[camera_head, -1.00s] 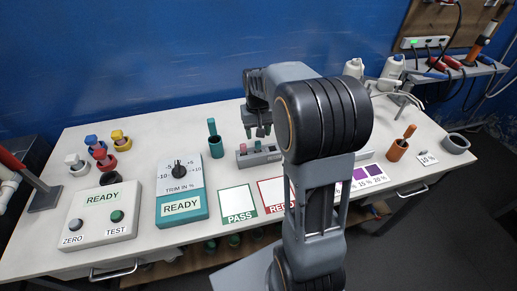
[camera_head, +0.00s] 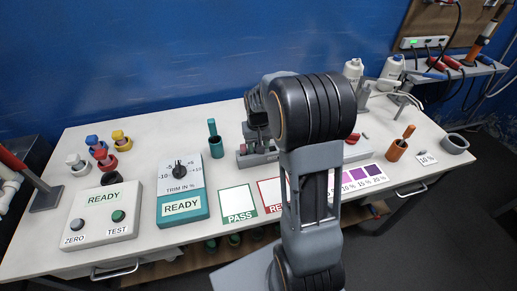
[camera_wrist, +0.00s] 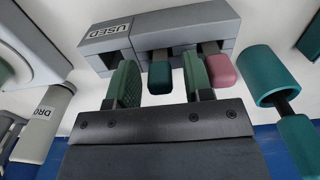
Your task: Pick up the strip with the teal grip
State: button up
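The grey holder block marked USED (camera_wrist: 190,25) spans the top of the wrist view; it also shows in the head view (camera_head: 243,161), partly behind my arm. A strip with a dark teal grip (camera_wrist: 159,75) sticks out of one of its slots. A strip with a pink grip (camera_wrist: 219,68) sits in the slot to the right. My gripper (camera_wrist: 160,88) is open, with one green-padded finger on each side of the teal grip and a visible gap on both sides. The right finger lies between the teal and pink grips. In the head view the fingers are mostly hidden.
A teal cup (camera_head: 216,151) holding a teal-handled tool stands just left of the holder. It is close on the right in the wrist view (camera_wrist: 262,88). The trim box (camera_head: 182,190) and PASS card (camera_head: 238,204) lie nearer the front. White bottles (camera_head: 390,70) stand behind at right.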

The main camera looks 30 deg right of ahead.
grip_shut()
